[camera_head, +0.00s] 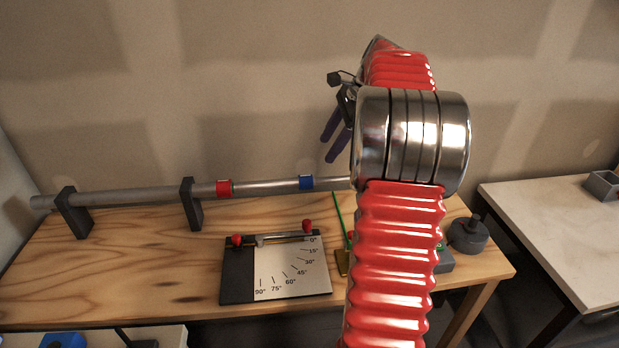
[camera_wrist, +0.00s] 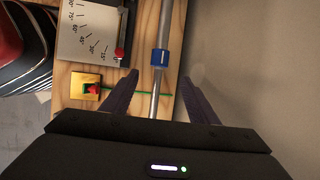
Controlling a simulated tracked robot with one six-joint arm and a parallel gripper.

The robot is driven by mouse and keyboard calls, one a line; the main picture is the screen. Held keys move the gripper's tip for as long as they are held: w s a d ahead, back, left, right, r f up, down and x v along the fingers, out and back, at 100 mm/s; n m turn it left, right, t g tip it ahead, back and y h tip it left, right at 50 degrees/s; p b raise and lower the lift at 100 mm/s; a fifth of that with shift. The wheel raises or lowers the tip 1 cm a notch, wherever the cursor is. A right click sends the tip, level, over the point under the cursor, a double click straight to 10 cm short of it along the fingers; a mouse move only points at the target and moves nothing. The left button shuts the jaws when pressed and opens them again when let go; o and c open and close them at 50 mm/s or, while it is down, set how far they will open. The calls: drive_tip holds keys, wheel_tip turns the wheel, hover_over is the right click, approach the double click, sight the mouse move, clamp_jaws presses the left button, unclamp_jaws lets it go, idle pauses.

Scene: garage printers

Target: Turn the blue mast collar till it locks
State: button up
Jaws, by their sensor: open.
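The blue mast collar (camera_head: 306,182) sits around a long grey mast (camera_head: 265,187) that lies level above the wooden bench. In the wrist view the blue collar (camera_wrist: 160,58) shows on the mast, ahead of and between my two fingers. My gripper (camera_head: 328,153) is open and empty, with its purple fingers pointing down, above and to the right of the collar in the head view. In the wrist view my gripper (camera_wrist: 159,85) has its fingers apart on either side of the mast's line. They do not appear to touch the collar.
A red collar (camera_head: 224,188) sits farther left on the mast, near dark supports (camera_head: 191,204). An angle plate (camera_head: 272,268) with red knobs lies on the bench (camera_head: 150,270). A brass block (camera_wrist: 85,88) with a red piece and a green rod stand nearby. A wall is close behind.

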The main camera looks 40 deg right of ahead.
sight(310, 177)
drive_tip(key=x, duration=1.4)
drive_tip(key=shift+a, duration=0.1)
drive_tip(key=c, duration=1)
drive_tip(key=shift+c, duration=0.2)
